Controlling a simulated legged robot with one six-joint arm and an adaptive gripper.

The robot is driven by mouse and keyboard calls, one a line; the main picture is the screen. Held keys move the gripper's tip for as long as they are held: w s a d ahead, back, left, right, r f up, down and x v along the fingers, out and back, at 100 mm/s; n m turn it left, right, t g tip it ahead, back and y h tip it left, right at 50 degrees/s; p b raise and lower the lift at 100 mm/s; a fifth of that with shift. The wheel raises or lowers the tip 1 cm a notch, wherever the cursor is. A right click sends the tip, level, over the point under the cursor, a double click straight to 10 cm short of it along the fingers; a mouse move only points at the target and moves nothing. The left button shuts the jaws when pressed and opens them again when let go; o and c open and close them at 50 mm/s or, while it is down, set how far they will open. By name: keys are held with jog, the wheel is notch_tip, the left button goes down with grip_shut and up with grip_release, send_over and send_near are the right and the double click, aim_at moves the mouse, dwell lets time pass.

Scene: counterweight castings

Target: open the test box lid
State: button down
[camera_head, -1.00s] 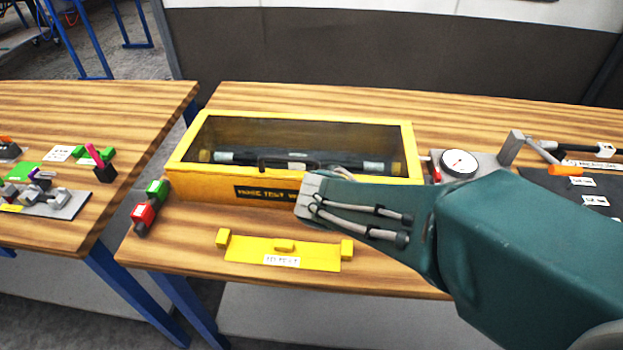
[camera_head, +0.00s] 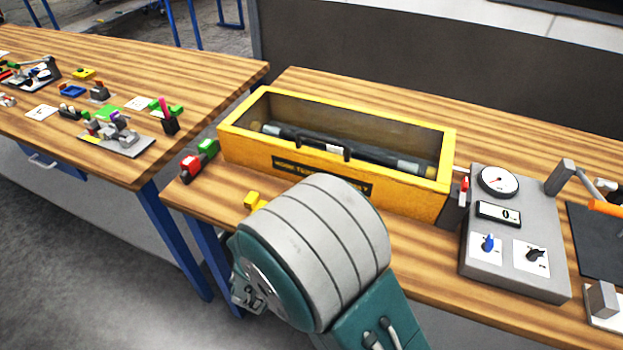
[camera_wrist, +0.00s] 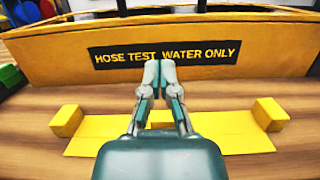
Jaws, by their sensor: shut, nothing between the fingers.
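The test box (camera_head: 400,192) is a long yellow box on the wooden bench, with a dark sign on its front. Its lid has a yellow frame and a see-through dark panel (camera_head: 375,125); it looks down on the box. A black handle (camera_head: 322,146) runs along the lid's front edge, and it also shows at the top of the wrist view (camera_wrist: 165,12). A dark hose piece lies inside. My gripper (camera_wrist: 160,65) is shut and empty, in front of the sign "HOSE TEST WATER ONLY". In the head view my wrist hides the fingers.
A yellow plate with end blocks (camera_wrist: 235,130) lies on the bench under my gripper. Red and green blocks (camera_head: 198,160) stand left of the box. A grey gauge panel (camera_head: 510,255) with knobs stands close to its right. A second bench (camera_head: 200,75) is at the left.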

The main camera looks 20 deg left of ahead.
aim_at(318, 155)
jog(key=x, duration=0.5)
jog(key=d+x, duration=0.1)
jog(key=x, duration=0.2)
jog(key=shift+d+r, duration=0.1)
jog(key=w+r, duration=0.2)
jog(key=shift+w+r, duration=0.25)
jog(key=shift+w, duration=0.05)
jog(key=shift+w+a+r, duration=0.3)
jog(key=shift+r, duration=0.1)
jog(key=shift+d+r, duration=0.1)
jog(key=shift+d, duration=0.05)
jog(key=shift+d, duration=0.1)
jog(key=shift+r, duration=0.1)
